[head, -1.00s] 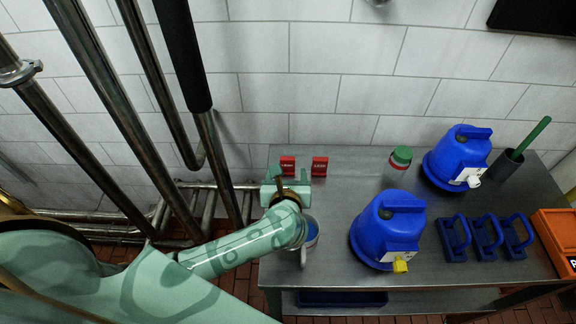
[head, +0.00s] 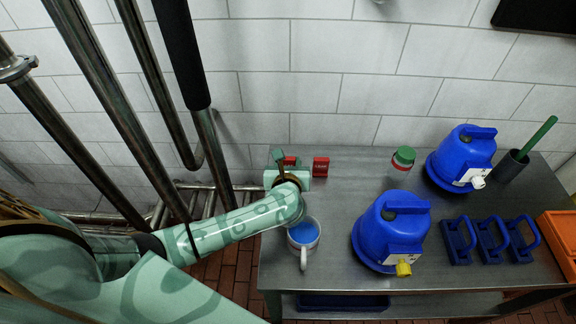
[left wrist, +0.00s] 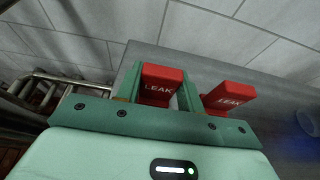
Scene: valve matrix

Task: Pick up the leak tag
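Two red leak tags with white "LEAK" lettering stand near the back left of the metal table. The left one (head: 290,160) is partly hidden by my left gripper; it also shows in the left wrist view (left wrist: 160,86). The right one (head: 320,166) stands apart, and in the left wrist view (left wrist: 230,98) it is just right of the right finger. My left gripper (left wrist: 160,88) is open, its green fingers on either side of the left tag. I cannot tell whether either finger touches it. My right gripper is not in view.
A mug (head: 303,236) with blue inside stands close to my left wrist. A green-lidded jar (head: 402,160), two blue pump housings (head: 388,232) (head: 462,152) and several blue handled blocks (head: 490,238) are further right. Steel pipes (head: 100,110) stand left of the table. The table middle is clear.

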